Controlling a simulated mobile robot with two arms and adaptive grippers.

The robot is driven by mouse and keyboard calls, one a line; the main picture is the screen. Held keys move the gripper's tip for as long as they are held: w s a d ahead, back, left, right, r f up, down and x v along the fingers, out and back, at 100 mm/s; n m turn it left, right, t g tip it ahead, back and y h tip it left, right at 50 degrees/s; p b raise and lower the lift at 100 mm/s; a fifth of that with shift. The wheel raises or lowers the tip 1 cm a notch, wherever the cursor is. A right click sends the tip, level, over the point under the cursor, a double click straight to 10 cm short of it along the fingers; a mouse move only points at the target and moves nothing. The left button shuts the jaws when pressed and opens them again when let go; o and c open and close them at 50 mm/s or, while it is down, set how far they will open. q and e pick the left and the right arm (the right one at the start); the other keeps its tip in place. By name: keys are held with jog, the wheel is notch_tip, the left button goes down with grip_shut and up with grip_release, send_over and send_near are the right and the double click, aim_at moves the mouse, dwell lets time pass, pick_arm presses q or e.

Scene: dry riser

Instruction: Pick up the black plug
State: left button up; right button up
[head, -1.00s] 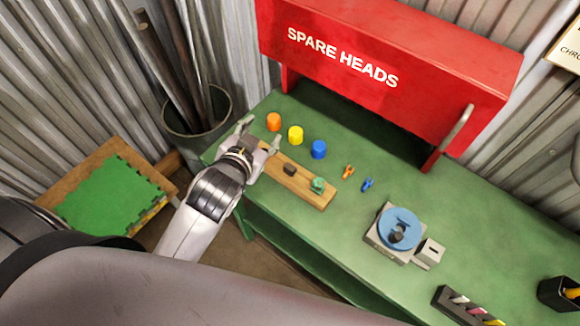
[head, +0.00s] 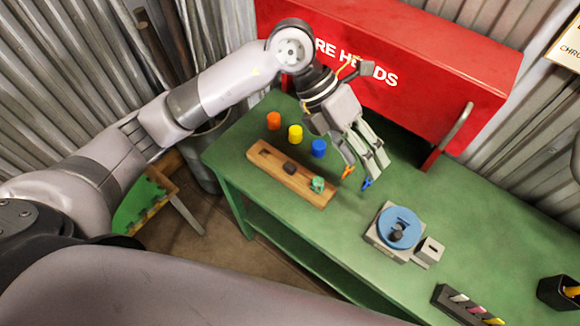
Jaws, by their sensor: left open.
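A small black plug (head: 290,168) sits on a wooden board (head: 262,156) on the green bench. A green piece (head: 317,184) sits nearer the board's right end. Another dark knob-like piece (head: 397,235) lies on a blue disc (head: 408,217) on a grey base; which of the two dark pieces is the named plug I cannot tell for sure. My left gripper (head: 364,168) is open and points down over the bench, to the right of the board. Its fingertips appear close to an orange clip (head: 348,172) and a blue clip (head: 367,184); nothing shows between them. My right gripper is out of view.
Orange (head: 273,121), yellow (head: 295,134) and blue (head: 318,148) caps stand behind the board. A red cabinet (head: 440,75) rises at the bench's back. A small grey box (head: 430,251) adjoins the disc base. A black holder (head: 452,303) stands at lower right.

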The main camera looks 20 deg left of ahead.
pick_arm(q)
jog(key=w+a+f+t+y, duration=0.1)
jog(key=w+a+y, duration=0.2)
jog(key=a, duration=0.3)
jog(key=n+t+y+p, duration=0.1)
jog(key=n+y+p, duration=0.15)
jog(key=y, duration=0.25)
send_over(290, 166)
jog(key=shift+m, duration=0.25)
jog(key=f, duration=1.2)
jog(key=shift+w+d+p, duration=0.1)
jog(key=shift+w+p, duration=0.2)
jog(key=f, duration=0.1)
jog(key=f+p, duration=0.1)
jog(key=f, duration=0.1)
jog(key=f+p, duration=0.1)
jog(key=shift+s+f, duration=0.3)
jog(key=shift+s, duration=0.05)
jog(key=shift+f, duration=0.3)
jog(key=shift+c, duration=0.4)
jog(key=shift+w, duration=0.1)
grip_shut()
